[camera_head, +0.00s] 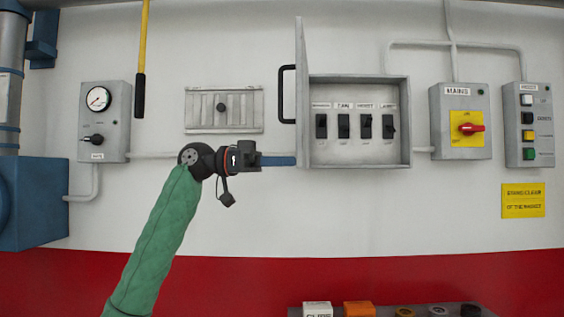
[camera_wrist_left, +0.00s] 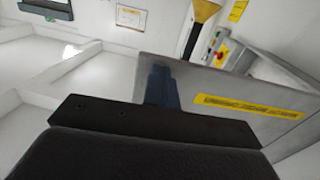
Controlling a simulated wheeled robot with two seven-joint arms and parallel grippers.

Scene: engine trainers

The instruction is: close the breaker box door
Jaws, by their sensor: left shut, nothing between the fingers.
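The breaker box (camera_head: 359,157) is on the wall with its door (camera_head: 301,60) standing open, hinged on the left and seen almost edge-on. A black handle (camera_head: 286,94) is on the door's left side. Several black switches show inside. My left gripper (camera_head: 292,161) is shut and empty, its blue fingers pointing right at the door's lower part; I cannot tell whether they touch it. In the left wrist view, the fingers (camera_wrist_left: 161,88) overlap the grey door panel (camera_wrist_left: 225,82), which has a yellow label strip. My right gripper is not in view.
A vented panel (camera_head: 224,128) is left of the door, and a gauge box (camera_head: 104,122) further left. The mains box (camera_head: 460,150) with a red switch and a button box (camera_head: 528,155) are to the right. A shelf of small items (camera_head: 385,312) is at the bottom.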

